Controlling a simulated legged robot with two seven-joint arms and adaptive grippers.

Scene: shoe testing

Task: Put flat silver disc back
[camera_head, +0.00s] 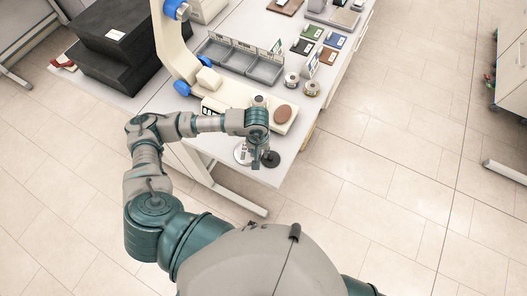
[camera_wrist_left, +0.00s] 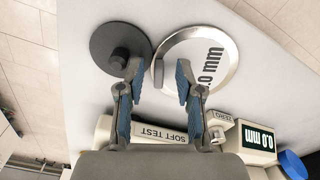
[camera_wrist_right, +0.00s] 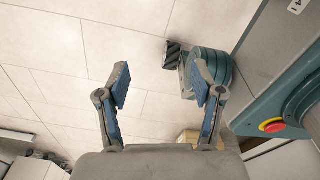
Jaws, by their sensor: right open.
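The flat silver disc (camera_wrist_left: 218,78) lies on the white table (camera_head: 262,178).
A soft-test device (camera_head: 245,100) with a "0.0 mm" display (camera_wrist_left: 259,139) stands close by. A brown oval pad (camera_head: 283,113) lies on its base. Grey bins (camera_head: 262,69) and small round weights (camera_head: 311,88) are farther back. The table's front edge is near the discs.

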